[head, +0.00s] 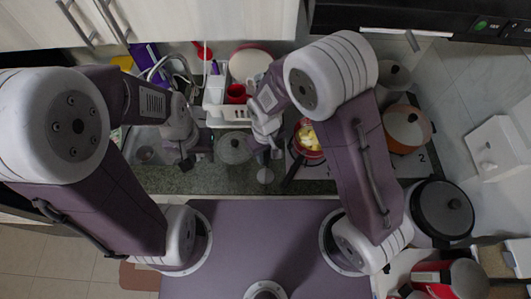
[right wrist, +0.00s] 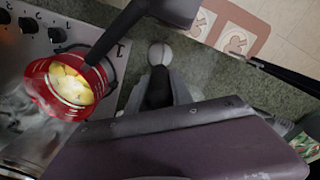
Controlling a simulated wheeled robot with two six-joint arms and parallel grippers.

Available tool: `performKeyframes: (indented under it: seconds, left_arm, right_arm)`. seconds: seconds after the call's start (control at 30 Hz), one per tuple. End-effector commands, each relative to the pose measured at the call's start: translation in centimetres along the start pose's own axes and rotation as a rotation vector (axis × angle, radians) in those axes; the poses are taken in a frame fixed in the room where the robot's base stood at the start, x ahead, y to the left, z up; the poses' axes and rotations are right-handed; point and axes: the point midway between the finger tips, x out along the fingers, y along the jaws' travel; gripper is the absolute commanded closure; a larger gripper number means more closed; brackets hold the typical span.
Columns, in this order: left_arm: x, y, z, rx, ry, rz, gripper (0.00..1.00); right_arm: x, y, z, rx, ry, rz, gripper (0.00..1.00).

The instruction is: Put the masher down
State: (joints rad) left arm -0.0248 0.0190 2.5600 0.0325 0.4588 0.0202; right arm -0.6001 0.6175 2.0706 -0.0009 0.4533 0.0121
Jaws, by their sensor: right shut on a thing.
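My right gripper (head: 268,152) is over the counter, between the grey lidded pot and the stove. It is shut on the masher, whose round pale grey head (head: 265,175) shows just past the fingers.
A red pot of yellow chunks (head: 309,139) is on the stove, its dark handle (right wrist: 116,36) reaching over the counter. A grey lidded pot (head: 235,148) stands between my grippers. A white rack with a red cup (head: 237,93) is behind. The front counter strip (head: 225,181) is clear.

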Motion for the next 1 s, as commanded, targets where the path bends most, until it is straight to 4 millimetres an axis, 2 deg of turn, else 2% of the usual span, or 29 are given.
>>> performKeyframes:
  seconds: [0.13, 0.17, 0.2, 0.23, 0.5, 0.63, 0.77, 1.0]
  left_arm:
    - [0.3, 0.0, 0.0, 0.000, 0.000, 0.000, 0.64]
    - [0.2, 0.0, 0.0, 0.000, 0.000, 0.000, 0.64]
    - [0.2, 0.0, 0.0, 0.000, 0.000, 0.000, 0.64]
    - [0.2, 0.0, 0.0, 0.000, 0.000, 0.000, 0.64]
    - [0.2, 0.0, 0.0, 0.000, 0.000, 0.000, 0.64]
    - [0.2, 0.0, 0.0, 0.000, 0.000, 0.000, 0.64]
    - [0.9, 0.0, 0.1, 0.000, 0.000, 0.000, 0.64]
    - [1.9, 0.0, 0.2, 0.000, 0.000, 0.000, 0.64]
  right_arm:
    - [0.4, 0.0, 0.0, 0.000, 0.000, 0.000, 1.00]
    - [0.3, 0.0, 0.0, 0.000, 0.000, 0.000, 0.68]
    - [0.2, 0.0, 0.0, 0.000, 0.000, 0.000, 0.56]
    - [0.2, 0.0, 0.0, 0.000, 0.000, 0.000, 0.51]
    - [0.2, 0.0, 0.0, 0.000, 0.000, 0.000, 0.51]
    - [-0.6, 0.0, -0.1, 0.000, 0.004, 0.000, 0.51]
    - [-3.0, 0.0, -0.2, 0.000, 0.008, 0.000, 0.51]
    - [-8.5, 0.0, -0.2, 0.000, 0.008, 0.000, 0.51]
